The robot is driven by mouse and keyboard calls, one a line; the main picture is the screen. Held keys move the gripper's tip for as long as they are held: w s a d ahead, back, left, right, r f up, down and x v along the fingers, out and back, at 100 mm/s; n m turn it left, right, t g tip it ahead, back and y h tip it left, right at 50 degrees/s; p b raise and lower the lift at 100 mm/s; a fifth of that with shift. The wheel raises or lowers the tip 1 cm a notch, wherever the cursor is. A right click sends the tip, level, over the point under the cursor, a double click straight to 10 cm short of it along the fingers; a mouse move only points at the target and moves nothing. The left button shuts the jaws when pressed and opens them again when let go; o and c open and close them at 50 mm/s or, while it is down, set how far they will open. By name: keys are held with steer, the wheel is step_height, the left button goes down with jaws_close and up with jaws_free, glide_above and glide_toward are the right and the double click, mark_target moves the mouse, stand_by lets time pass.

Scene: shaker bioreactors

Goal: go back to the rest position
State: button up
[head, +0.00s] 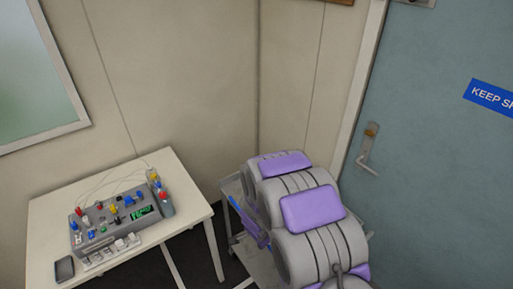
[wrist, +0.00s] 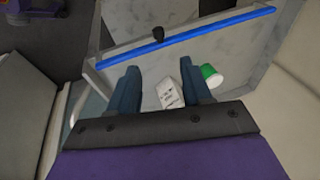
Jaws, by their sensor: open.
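My gripper (wrist: 160,76) shows in the wrist view, with its two dark blue fingers apart. A small white item with dark print (wrist: 170,93) shows in the gap between the fingers. The fingers do not appear closed on it, and I cannot tell how far below them it is. A white container with a green lid (wrist: 210,75) lies just right of the right finger. Both are over a grey tray surface (wrist: 225,48) with a blue edge strip. In the head view my grey and purple arm fills the lower middle, and the gripper is hidden.
A grey cart (head: 234,188) stands partly hidden behind my arm. A cream table (head: 45,212) at left bears a grey control box (head: 105,235) with coloured parts and a green display. A blue-grey door (head: 430,140) is at right. Walls meet behind the cart.

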steer(key=s+a+r+n+g+y+b, duration=0.2)
steer(key=s+r+n+y+b, duration=0.35)
steer(key=s+r, duration=0.65)
steer(key=s+d+r+n+g+h+b, duration=0.1)
steer(key=s+d+r+n+h+b, duration=0.1)
steer(key=s+d, duration=0.5)
steer(key=s+d+r+n+g+h+b, duration=0.2)
steer(key=s+d, duration=0.5)
steer(key=s, duration=0.8)
steer(key=n+h+b, duration=0.1)
steer(key=n+b, duration=0.1)
steer(key=shift+s+r+g+b, duration=0.3)
steer(key=shift+s+r+b, duration=0.05)
steer(key=shift+r+b, duration=0.05)
